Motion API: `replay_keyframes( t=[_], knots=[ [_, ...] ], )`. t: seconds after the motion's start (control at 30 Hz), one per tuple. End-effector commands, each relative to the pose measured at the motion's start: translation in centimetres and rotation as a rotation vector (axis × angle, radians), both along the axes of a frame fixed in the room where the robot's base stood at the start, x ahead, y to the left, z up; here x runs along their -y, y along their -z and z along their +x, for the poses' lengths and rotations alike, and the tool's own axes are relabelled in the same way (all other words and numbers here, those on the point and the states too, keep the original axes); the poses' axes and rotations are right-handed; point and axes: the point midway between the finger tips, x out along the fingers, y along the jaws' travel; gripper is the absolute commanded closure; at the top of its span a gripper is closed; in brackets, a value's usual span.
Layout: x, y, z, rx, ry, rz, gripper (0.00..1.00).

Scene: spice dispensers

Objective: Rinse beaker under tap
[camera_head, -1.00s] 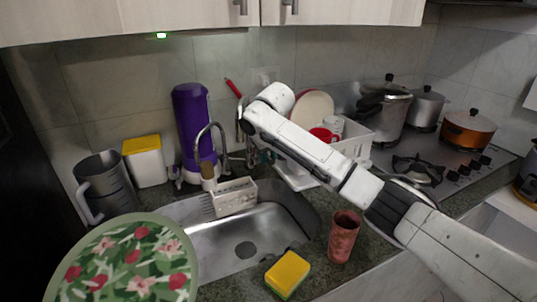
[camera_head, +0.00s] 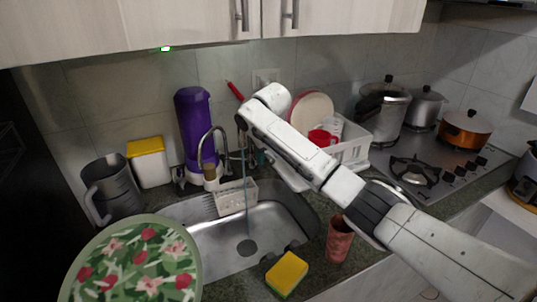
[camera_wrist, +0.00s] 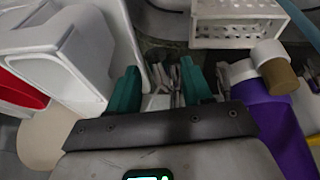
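A reddish cup (camera_head: 340,238) stands upright on the counter right of the sink. A dark grey jug (camera_head: 110,188) with a handle stands at the left; I cannot tell which is the beaker. The curved metal tap (camera_head: 213,130) rises behind the sink (camera_head: 225,243). A thin bluish stream (camera_head: 245,195) falls into the sink. My gripper (camera_wrist: 160,90) is open, with its two teal fingertips apart. Thin metal pieces show behind and between them. In the head view my gripper is mostly hidden by my arm, behind the sink near the tap.
A yellow sponge (camera_head: 287,274) lies on the front counter. A patterned round plate (camera_head: 135,262) fills the front left. A white caddy (camera_head: 236,198) sits at the sink's back edge. A purple dispenser (camera_head: 193,125) stands behind. A white dish rack (camera_head: 352,152) is right of my gripper.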

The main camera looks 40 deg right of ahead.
Motion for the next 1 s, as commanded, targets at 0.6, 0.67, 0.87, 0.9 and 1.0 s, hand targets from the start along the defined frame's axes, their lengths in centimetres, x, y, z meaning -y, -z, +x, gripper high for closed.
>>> replay_keyframes(
  t=[0.6,0.67,0.87,0.9,1.0],
  knots=[
    [-0.9,-4.0,-1.1,0.002,-0.002,0.001,0.45],
    [-1.1,-5.1,-1.5,0.002,-0.001,0.001,0.45],
    [-1.8,-8.3,-2.4,0.0,-0.001,0.001,0.45],
    [-1.9,-8.8,-2.5,0.0,-0.001,0.001,0.45],
    [-2.0,-9.6,-2.8,-0.001,0.0,0.001,0.45]
  ],
)
